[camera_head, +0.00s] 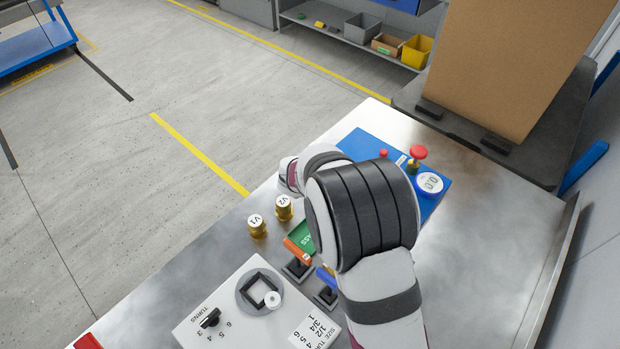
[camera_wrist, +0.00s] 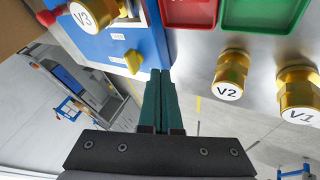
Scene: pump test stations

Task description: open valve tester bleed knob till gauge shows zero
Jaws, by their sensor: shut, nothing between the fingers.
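The blue valve tester (camera_head: 363,147) lies on the metal bench, partly hidden behind my arm. Its round gauge (camera_head: 430,184) appears to read 0.0. A red mushroom button (camera_head: 419,152) and a small red part (camera_head: 383,153) are on its top. In the wrist view the tester (camera_wrist: 120,42) holds the brass valve V3 (camera_wrist: 95,14). A small yellow knob (camera_wrist: 133,61) is on its face; I take it to be the bleed knob. My gripper (camera_wrist: 160,74) is shut and empty, its fingertips just beside the yellow knob; contact cannot be told. The head view hides my fingers.
Brass valves V1 (camera_head: 256,226) and V2 (camera_head: 284,207) stand on the bench near the green PASS tray (camera_head: 297,238) and a red tray (camera_wrist: 188,13). A white size-and-turns box (camera_head: 238,325) is at the front. A cardboard box (camera_head: 510,65) stands at the back right.

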